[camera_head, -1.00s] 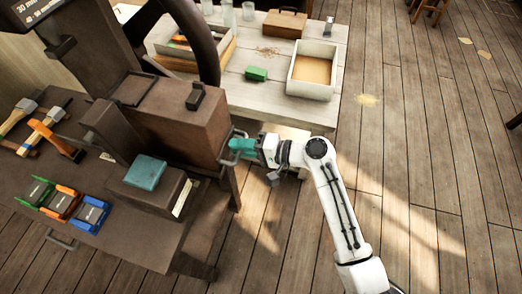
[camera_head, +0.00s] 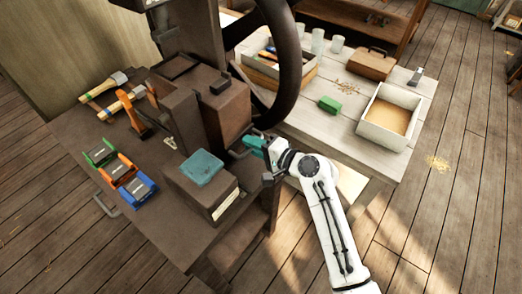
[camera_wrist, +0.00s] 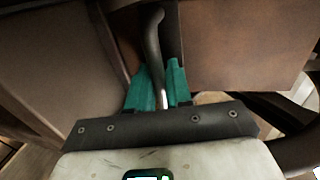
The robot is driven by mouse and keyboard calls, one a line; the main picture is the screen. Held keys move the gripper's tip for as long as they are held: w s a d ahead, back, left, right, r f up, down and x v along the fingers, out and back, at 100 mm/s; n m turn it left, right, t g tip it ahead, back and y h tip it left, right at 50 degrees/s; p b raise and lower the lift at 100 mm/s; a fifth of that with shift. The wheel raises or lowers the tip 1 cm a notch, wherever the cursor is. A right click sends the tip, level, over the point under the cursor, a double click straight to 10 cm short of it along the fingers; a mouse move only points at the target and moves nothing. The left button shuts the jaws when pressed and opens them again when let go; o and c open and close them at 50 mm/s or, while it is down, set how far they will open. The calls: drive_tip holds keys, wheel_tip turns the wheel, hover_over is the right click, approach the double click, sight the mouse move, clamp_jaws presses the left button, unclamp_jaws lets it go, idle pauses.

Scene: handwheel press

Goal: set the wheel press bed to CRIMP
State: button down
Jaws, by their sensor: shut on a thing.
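The wheel press (camera_head: 222,110) is a dark brown machine with a large black handwheel (camera_head: 291,70) at its upper right. My gripper (camera_head: 254,143), with teal fingers, is at the right side of the press's lower block, below the wheel. In the wrist view my gripper (camera_wrist: 158,88) is shut on a dark curved handle (camera_wrist: 153,40), whose shaft runs between the fingers. I cannot make out a CRIMP mark.
A teal block (camera_head: 201,168) lies on the front box. Hammers (camera_head: 125,105) and several coloured clamp-like tools (camera_head: 123,172) lie on the dark bench left. A pale table (camera_head: 335,140) behind my arm carries a green block (camera_head: 330,104), a tray (camera_head: 391,115) and a brown case (camera_head: 375,66).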

drive_tip(key=shift+a, duration=0.1)
idle(0.3)
drive_tip(key=c, duration=1.5)
unclamp_jaws()
drive_tip(key=shift+o, duration=1.4)
drive_tip(key=shift+w+a, duration=0.15)
drive_tip(key=shift+a, duration=0.05)
drive_tip(key=shift+d, duration=0.1)
drive_tip(key=v, duration=1)
drive_tip(key=shift+s+d, duration=0.25)
drive_tip(key=shift+d, duration=0.05)
